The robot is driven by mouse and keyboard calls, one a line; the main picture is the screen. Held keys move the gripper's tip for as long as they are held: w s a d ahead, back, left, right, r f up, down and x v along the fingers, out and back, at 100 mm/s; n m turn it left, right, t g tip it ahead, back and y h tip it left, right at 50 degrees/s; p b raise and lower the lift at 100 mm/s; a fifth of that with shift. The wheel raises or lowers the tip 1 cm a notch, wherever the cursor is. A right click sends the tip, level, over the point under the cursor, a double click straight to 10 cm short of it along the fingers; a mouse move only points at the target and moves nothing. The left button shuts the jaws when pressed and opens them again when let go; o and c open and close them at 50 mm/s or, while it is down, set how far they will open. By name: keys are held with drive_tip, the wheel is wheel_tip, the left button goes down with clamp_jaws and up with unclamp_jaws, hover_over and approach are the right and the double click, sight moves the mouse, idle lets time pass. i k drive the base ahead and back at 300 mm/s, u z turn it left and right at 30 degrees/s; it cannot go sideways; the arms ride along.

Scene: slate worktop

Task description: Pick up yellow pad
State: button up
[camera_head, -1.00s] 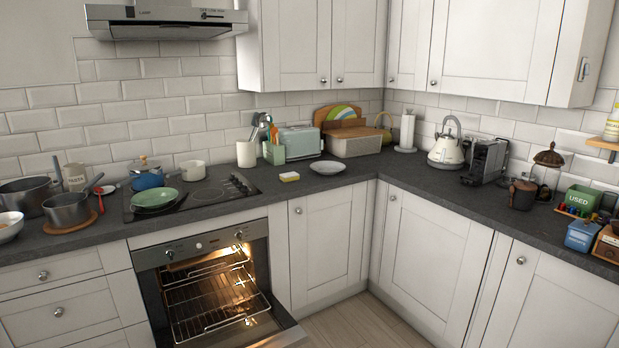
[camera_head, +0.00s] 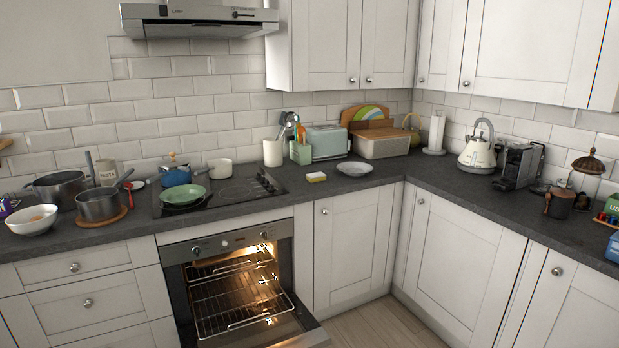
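The yellow pad (camera_head: 316,177) is a small block, yellow with a white part, lying flat on the dark slate worktop (camera_head: 330,190). It sits near the front edge, right of the hob and in front of the toaster. A pale round plate (camera_head: 355,169) lies to its right, with a small gap between them. Nothing covers the pad in this view. My gripper is not in view.
The toaster (camera_head: 325,142), green utensil pot (camera_head: 300,152) and white utensil pot (camera_head: 272,152) stand behind the pad. The hob (camera_head: 235,191) holds a green pan (camera_head: 183,195) and blue pot (camera_head: 175,176). The oven door (camera_head: 285,332) hangs open below. Worktop around the pad is clear.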

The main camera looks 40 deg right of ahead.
sight(319, 177)
drive_tip(key=i, duration=0.9)
drive_tip(key=z, duration=0.05)
